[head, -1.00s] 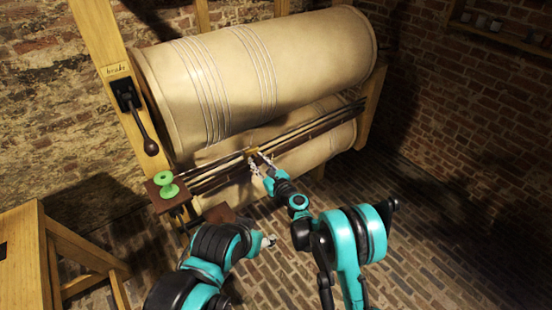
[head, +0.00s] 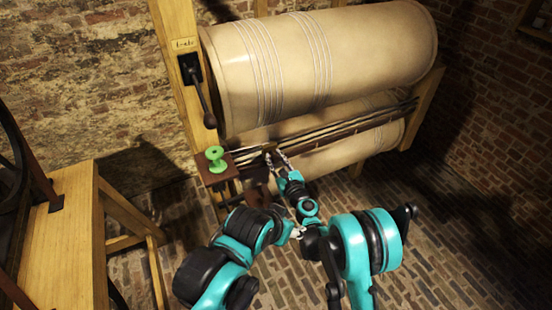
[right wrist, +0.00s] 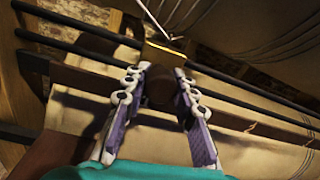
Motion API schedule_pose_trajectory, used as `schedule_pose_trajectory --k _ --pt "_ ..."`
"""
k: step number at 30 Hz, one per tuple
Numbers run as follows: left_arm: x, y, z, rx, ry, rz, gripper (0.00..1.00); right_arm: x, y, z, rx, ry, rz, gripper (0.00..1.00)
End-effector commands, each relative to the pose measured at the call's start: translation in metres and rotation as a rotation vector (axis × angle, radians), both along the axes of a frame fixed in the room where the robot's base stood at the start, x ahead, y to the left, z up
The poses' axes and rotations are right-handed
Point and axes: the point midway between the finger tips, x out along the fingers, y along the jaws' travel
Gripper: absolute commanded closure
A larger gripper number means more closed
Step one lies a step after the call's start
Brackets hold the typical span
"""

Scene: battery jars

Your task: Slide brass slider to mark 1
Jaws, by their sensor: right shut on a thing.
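The brass slider (head: 268,149) sits on the dark rails (head: 340,130) in front of the large drum, near their left end. In the right wrist view, its brass top (right wrist: 164,54) shows above a dark grip piece (right wrist: 158,90). My right gripper (head: 279,158) is shut on the slider; its two fingers (right wrist: 158,88) stand on either side of the dark piece. My left gripper (head: 297,232) is low, close to my right arm and away from the rails; its fingers are too small to read. I cannot make out any numbered mark.
A green spool-shaped knob (head: 215,158) stands on a brown block (head: 214,174) at the rails' left end. A brake lever (head: 202,98) hangs on the left wooden post. A wooden bench (head: 72,235) stands at left. Brick floor (head: 440,240) lies open at right.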

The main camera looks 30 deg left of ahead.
Motion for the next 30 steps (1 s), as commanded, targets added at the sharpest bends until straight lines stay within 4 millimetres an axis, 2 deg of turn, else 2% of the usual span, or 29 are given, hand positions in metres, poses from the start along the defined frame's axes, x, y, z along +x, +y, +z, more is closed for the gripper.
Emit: schedule_pose_trajectory --k 1,2,3,4,14,24,30 --pt "0.0 0.0 0.0 0.0 0.0 0.0 0.4 -0.005 0.003 -0.001 0.001 0.001 0.012 1.0" --pt "0.0 0.0 0.0 0.0 0.0 0.0 0.4 -0.005 0.003 -0.001 0.001 0.001 0.012 0.66" --pt "0.0 0.0 0.0 0.0 0.0 0.0 0.4 -0.005 0.004 -0.001 0.001 0.001 0.012 0.55" --pt "0.0 0.0 0.0 0.0 0.0 0.0 0.4 -0.005 0.003 -0.001 0.001 0.001 0.011 0.51" --pt "0.0 0.0 0.0 0.0 0.0 0.0 0.4 -0.005 0.0 -0.001 0.001 0.001 0.007 0.51" --pt "0.0 0.0 0.0 0.0 0.0 0.0 0.4 -0.038 -0.041 -0.001 0.0 0.001 0.009 0.51" --pt "0.0 0.0 0.0 0.0 0.0 0.0 0.4 -0.05 -0.055 -0.001 0.0 0.001 0.008 0.51"
